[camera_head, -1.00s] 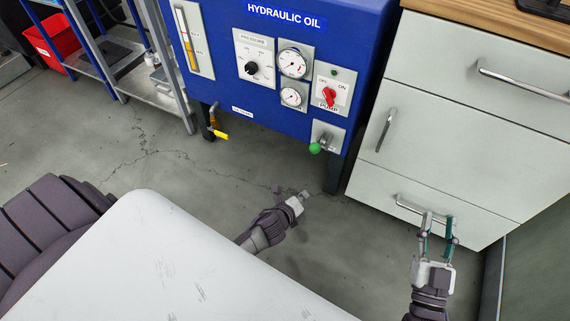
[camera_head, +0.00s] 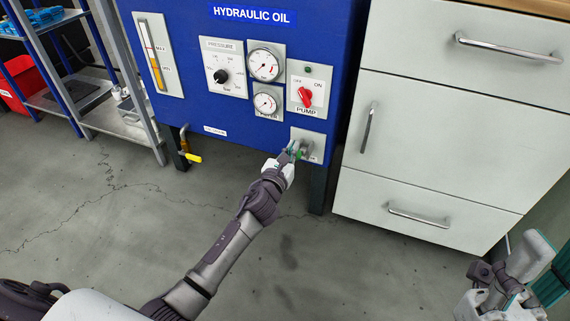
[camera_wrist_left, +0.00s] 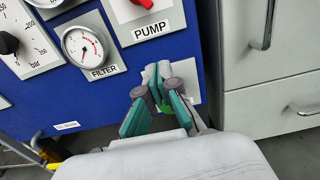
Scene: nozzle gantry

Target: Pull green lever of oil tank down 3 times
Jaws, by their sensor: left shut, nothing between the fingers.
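The blue hydraulic oil tank (camera_head: 230,115) stands ahead with its panel facing me. Its green lever (camera_head: 299,154) sits on a grey plate at the lower right, under the pump switch, mostly hidden by my left gripper (camera_head: 291,150). The left fingers are shut with nothing between them and are right at the lever. In the left wrist view the shut left gripper (camera_wrist_left: 152,82) overlaps the lever plate (camera_wrist_left: 188,82), with a trace of green behind the fingers. I cannot tell whether they touch the lever. My right gripper (camera_head: 535,262) is at the lower right, partly cut off, its opening unclear.
A white drawer cabinet (camera_head: 440,130) stands close to the tank's right. A yellow-handled tap (camera_head: 190,157) hangs under the tank's left side. A metal shelf rack (camera_head: 130,125) and a red bin (camera_head: 14,92) are at the left. The floor in front is clear.

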